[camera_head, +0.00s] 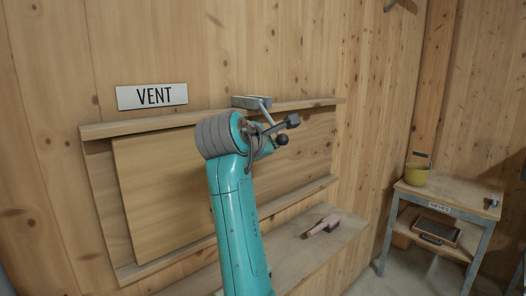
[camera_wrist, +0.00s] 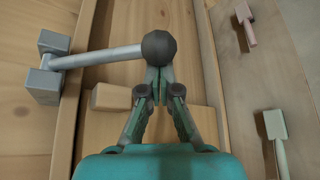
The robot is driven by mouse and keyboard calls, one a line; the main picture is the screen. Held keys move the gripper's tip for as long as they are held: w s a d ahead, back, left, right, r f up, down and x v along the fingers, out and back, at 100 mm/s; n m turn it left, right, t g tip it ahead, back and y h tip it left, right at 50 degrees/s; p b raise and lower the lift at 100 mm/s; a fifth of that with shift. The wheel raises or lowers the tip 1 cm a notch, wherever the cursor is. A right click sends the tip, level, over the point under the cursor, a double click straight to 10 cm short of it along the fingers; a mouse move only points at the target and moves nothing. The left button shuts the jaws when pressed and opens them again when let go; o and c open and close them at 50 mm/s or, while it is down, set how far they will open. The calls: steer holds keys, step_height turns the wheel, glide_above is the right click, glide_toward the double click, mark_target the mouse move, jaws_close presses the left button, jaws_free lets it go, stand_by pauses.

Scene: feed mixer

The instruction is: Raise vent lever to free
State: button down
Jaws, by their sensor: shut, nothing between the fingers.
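The vent lever is a grey metal rod (camera_wrist: 100,56) with a dark round knob (camera_wrist: 160,47), running from a grey bracket (camera_wrist: 49,68). In the head view the bracket (camera_head: 251,102) sits on the upper wooden rail, and the rod slants down toward the dark knob (camera_head: 281,139). My gripper (camera_wrist: 161,76) is shut and empty, its fingertips together just below the knob in the wrist view. I cannot tell whether they touch it. In the head view my teal arm hides much of the gripper. A white VENT sign (camera_head: 152,95) is on the wall at left.
A wooden panel (camera_head: 160,190) stands between rails behind my arm. A small wooden block (camera_wrist: 111,97) is left of my fingers. A pink-handled tool (camera_head: 323,225) and a pale green one (camera_wrist: 276,126) lie on the ledge.

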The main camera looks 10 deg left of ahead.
steer(key=s+d+r, duration=0.2)
steer(key=d+r, duration=0.1)
steer(key=r, duration=0.4)
steer(key=shift+s+d+r, duration=0.2)
steer(key=shift+s, duration=0.05)
steer(key=shift+r, duration=0.2)
stand_by(0.4)
